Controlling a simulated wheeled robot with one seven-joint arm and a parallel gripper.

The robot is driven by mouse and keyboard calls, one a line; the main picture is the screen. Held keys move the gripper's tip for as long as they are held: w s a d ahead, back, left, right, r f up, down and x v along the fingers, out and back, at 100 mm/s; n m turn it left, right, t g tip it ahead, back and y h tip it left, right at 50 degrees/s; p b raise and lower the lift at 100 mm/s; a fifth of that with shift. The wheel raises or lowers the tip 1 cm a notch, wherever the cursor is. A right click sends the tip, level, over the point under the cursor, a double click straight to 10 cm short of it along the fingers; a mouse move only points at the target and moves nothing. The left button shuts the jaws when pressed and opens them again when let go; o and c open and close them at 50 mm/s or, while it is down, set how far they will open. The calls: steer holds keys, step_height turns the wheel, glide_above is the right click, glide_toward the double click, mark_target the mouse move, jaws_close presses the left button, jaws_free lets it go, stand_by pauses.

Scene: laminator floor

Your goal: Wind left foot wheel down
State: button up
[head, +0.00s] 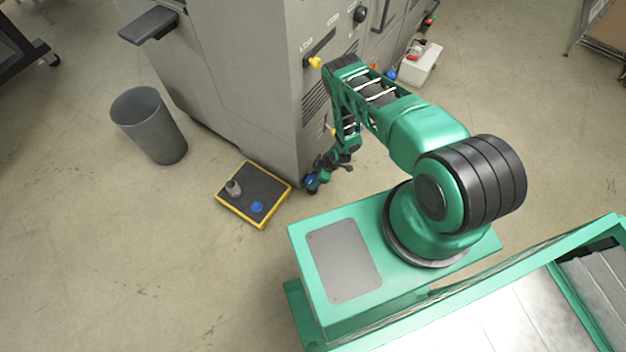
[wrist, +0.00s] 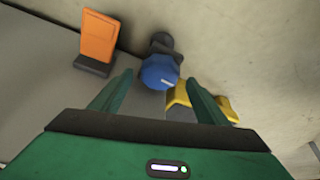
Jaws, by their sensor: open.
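The blue foot wheel (wrist: 160,72) shows in the wrist view, with a white mark on its face and a dark part behind it. My gripper (wrist: 160,78) is open, with one green finger on each side of the wheel in the picture. I cannot tell whether either finger touches it. In the head view the blue wheel (head: 311,181) is low by the near bottom corner of the grey machine (head: 255,80). My gripper (head: 323,173) is down beside it, small and partly hidden by my own arm.
An orange piece (wrist: 99,37) and a yellow piece (wrist: 181,97) lie close to the fingers. A yellow-edged dark mat (head: 240,182) holds a grey item and a blue disc (head: 257,207). A grey bin (head: 150,125) stands left. A white box (head: 420,65) is beyond my arm.

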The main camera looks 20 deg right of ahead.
steer(key=shift+x, duration=0.85)
steer(key=c, duration=1)
steer(key=shift+a, duration=0.25)
steer(key=shift+c, duration=0.2)
steer(key=shift+d, duration=0.1)
